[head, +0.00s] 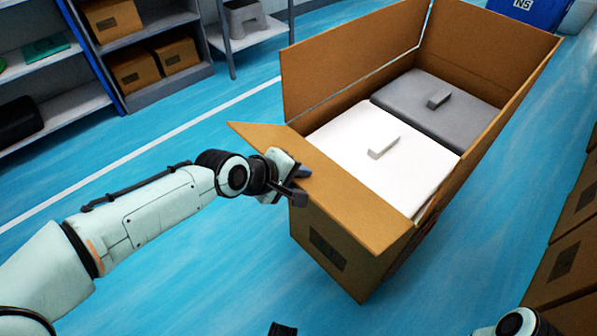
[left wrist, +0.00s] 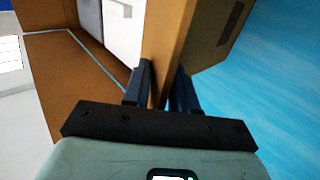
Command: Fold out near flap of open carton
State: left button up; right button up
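The open carton (head: 335,245) stands on the floor with its side flaps raised. Its near flap (head: 345,190) leans outward, sloping over the near wall. My left gripper (head: 300,183) is at the left part of the near flap's outer edge. In the left wrist view the fingers (left wrist: 164,85) stand apart, one on each side of the flap's cardboard (left wrist: 163,50); a gap shows between them. A white box (head: 350,150) and a grey box (head: 410,100) lie inside the carton. A dark piece at the bottom edge may be my right gripper (head: 283,329); its fingers cannot be made out.
More cartons (head: 568,235) line the right edge. A blue crate (head: 530,10) is at the far right. Blue floor (head: 190,270) around the carton is clear.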

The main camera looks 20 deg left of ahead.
pick_arm(q)
jog(key=shift+r, duration=0.15)
jog(key=shift+s+a+r, duration=0.15)
jog(key=shift+s+r, duration=0.05)
jog(key=shift+r, duration=0.2)
jog(key=p+v, duration=0.3)
jog(key=v, duration=0.9)
jog(key=shift+s+p, duration=0.25)
jog(key=shift+p, duration=0.1)
pick_arm(e)
jog(key=w+a+r+t, duration=0.1)
jog(key=w+r, duration=0.3)
jog(key=r, duration=0.2)
jog(key=shift+a+t, duration=0.3)
pick_arm(q)
jog(key=shift+a, duration=0.1)
